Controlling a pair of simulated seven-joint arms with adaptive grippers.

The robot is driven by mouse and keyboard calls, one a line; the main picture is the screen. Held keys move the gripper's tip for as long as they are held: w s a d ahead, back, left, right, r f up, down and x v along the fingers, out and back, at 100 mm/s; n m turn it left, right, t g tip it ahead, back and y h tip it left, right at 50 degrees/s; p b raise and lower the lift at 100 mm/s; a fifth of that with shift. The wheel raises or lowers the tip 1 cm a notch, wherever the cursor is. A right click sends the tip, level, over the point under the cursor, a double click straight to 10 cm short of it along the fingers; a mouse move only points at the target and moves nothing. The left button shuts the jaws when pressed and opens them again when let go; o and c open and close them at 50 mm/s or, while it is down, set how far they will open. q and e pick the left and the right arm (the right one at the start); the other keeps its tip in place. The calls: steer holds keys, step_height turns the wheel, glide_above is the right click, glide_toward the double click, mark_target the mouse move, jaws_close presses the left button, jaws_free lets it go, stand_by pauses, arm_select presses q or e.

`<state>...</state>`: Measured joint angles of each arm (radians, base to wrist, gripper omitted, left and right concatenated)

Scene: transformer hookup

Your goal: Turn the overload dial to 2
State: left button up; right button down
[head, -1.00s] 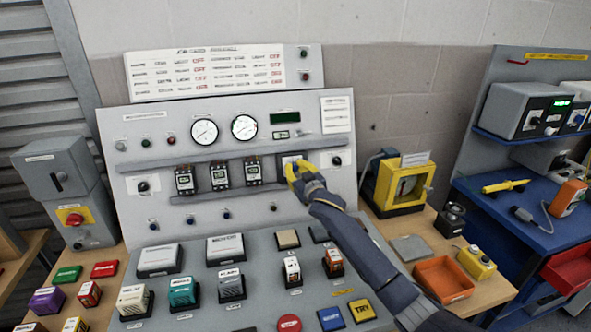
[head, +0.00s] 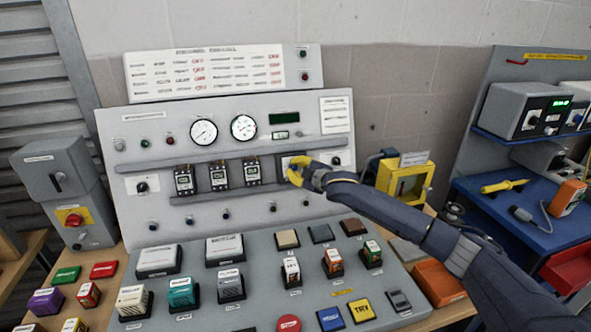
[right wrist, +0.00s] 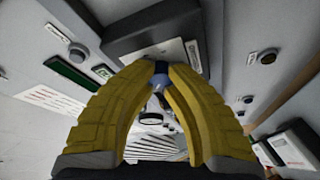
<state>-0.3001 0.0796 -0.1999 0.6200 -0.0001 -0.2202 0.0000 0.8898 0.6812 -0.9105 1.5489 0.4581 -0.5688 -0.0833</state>
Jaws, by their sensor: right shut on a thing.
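My right gripper (head: 292,170) has yellow fingers and is at the dark overload unit (head: 284,159) on the upright panel, right of several black modules. In the right wrist view the fingertips (right wrist: 161,72) close from both sides on a small dark blue dial (right wrist: 161,66) on the unit's dark housing (right wrist: 150,30). The fingers hide most of the dial, so its pointer and number cannot be read. My left gripper is not in view.
Black modules (head: 219,177) sit just left of the gripper, and a small knob (head: 336,160) is on its right. Gauges (head: 244,127) are above. Plug-in blocks (head: 232,285) and buttons stand on the sloping desk below. A yellow frame (head: 405,182) stands right of the panel.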

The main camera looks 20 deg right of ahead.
steer(key=n+g, duration=0.1)
steer(key=n, duration=0.3)
steer(key=n+g, duration=0.1)
steer(key=n, duration=0.2)
steer(key=shift+a+r+g, duration=0.3)
steer(key=shift+r, duration=0.05)
steer(key=n+g+h, duration=0.1)
steer(key=n, duration=0.3)
steer(key=shift+a+f, duration=0.1)
steer(key=shift+f, duration=0.05)
steer(key=shift+f+n+g+h, duration=0.1)
steer(key=shift+n+g+h, duration=0.25)
steer(key=shift+n, duration=0.45)
steer(key=shift+s+f, duration=0.1)
steer(key=shift+f, duration=0.05)
steer(key=c, duration=1.4)
jaws_free()
steer(key=shift+o, duration=1.4)
steer(key=shift+h, duration=0.25)
